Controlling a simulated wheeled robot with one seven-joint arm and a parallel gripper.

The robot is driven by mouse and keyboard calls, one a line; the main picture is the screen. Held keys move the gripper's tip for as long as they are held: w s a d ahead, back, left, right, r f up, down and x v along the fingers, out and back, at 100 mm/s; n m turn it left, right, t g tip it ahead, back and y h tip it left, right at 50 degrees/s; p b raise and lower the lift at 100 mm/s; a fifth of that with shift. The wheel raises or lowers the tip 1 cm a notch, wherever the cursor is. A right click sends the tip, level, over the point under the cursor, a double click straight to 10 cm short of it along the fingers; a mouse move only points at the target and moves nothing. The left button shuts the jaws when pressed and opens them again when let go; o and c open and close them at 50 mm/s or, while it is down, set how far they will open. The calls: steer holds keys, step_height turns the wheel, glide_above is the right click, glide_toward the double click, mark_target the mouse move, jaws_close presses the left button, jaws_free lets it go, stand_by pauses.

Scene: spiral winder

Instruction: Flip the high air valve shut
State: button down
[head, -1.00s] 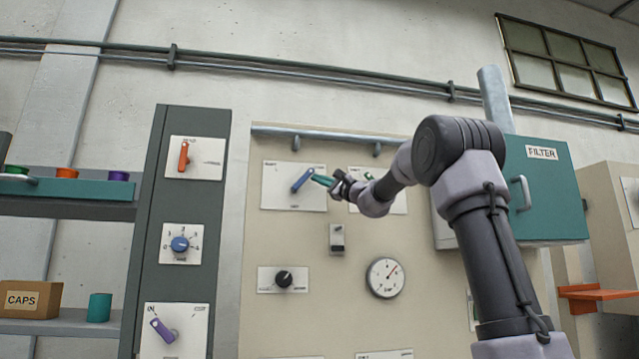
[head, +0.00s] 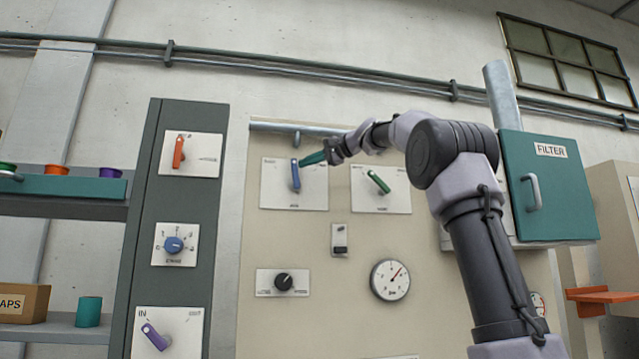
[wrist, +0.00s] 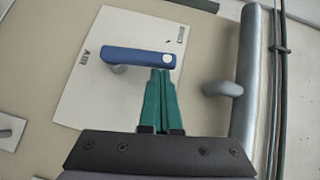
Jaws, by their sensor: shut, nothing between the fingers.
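The air valve is a blue lever (head: 295,177) on a white plate in the upper middle of the panel. It now stands almost upright, its free end up. In the wrist view the blue lever (wrist: 138,56) lies across the white plate (wrist: 85,95), which is marked AIR. My gripper (head: 304,161) has green fingers, which are shut and empty. Their tips are at the right side of the lever, near its free end. In the wrist view the fingertips (wrist: 160,72) sit right against the lever's edge or very close to it; I cannot tell contact for certain.
A green lever (head: 378,182) on its own plate is to the right, below my forearm. A pale rail (wrist: 247,80) on a bracket runs close to the valve plate. An orange lever (head: 179,151) is on the left column. A gauge (head: 390,279) and a black knob (head: 284,282) are lower.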

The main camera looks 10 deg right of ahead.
mark_target(292, 160)
steer(key=a+h, duration=0.1)
steer(key=a+n+g, duration=0.1)
steer(key=a+n+h, duration=0.1)
steer(key=shift+r+g+h, duration=0.25)
steer(key=shift+g+h, duration=0.05)
steer(key=shift+a+f, duration=0.15)
steer(key=shift+a, duration=0.8)
